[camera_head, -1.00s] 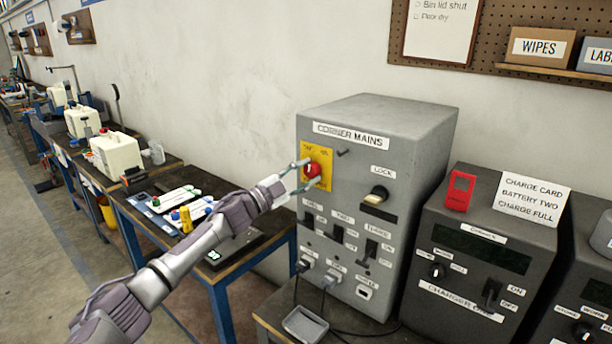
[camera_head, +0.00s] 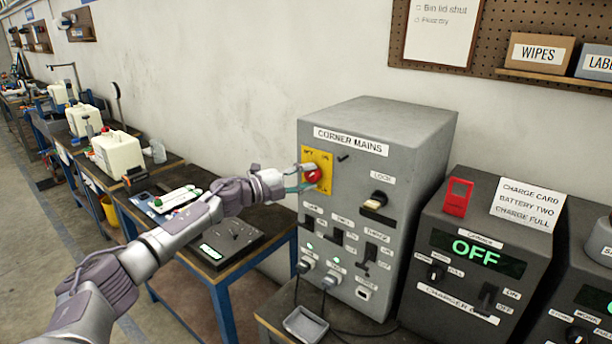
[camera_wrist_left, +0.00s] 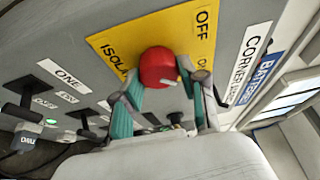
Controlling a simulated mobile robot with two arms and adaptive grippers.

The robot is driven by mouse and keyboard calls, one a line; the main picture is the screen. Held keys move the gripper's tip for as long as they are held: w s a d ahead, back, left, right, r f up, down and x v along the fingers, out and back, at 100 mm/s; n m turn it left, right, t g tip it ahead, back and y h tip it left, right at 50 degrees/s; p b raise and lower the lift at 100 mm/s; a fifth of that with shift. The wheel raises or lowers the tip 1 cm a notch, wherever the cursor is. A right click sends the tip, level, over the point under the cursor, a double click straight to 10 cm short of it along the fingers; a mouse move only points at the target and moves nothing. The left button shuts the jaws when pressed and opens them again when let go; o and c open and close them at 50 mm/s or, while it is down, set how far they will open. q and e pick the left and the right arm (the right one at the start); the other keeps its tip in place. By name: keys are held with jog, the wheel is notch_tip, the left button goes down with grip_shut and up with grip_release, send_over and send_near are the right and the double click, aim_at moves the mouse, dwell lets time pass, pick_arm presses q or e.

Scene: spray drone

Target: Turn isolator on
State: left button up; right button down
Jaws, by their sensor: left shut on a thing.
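The isolator is a red rotary knob (camera_head: 312,174) on a yellow plate (camera_head: 324,160) on the front of the grey CORNER MAINS box (camera_head: 420,150). In the left wrist view the red knob (camera_wrist_left: 158,67) carries a pale mark at its lower right, and the yellow plate (camera_wrist_left: 130,38) reads OFF near one corner. My left gripper (camera_head: 308,178) is shut on the red knob, with a green-padded finger on either side. My right gripper does not show.
Green lamps (camera_head: 309,246) glow above the sockets on the box. The charger (camera_head: 470,270) at right has a display reading OFF. A key-like LOCK switch (camera_head: 376,200) sits right of the knob. A blue-legged bench (camera_head: 222,300) stands at left.

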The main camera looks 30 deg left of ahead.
pick_arm(q)
jog(key=shift+f, duration=0.1)
dwell(0.4)
jog(key=o, duration=1.1)
jog(key=shift+o, duration=0.2)
jog(key=v, duration=1.2)
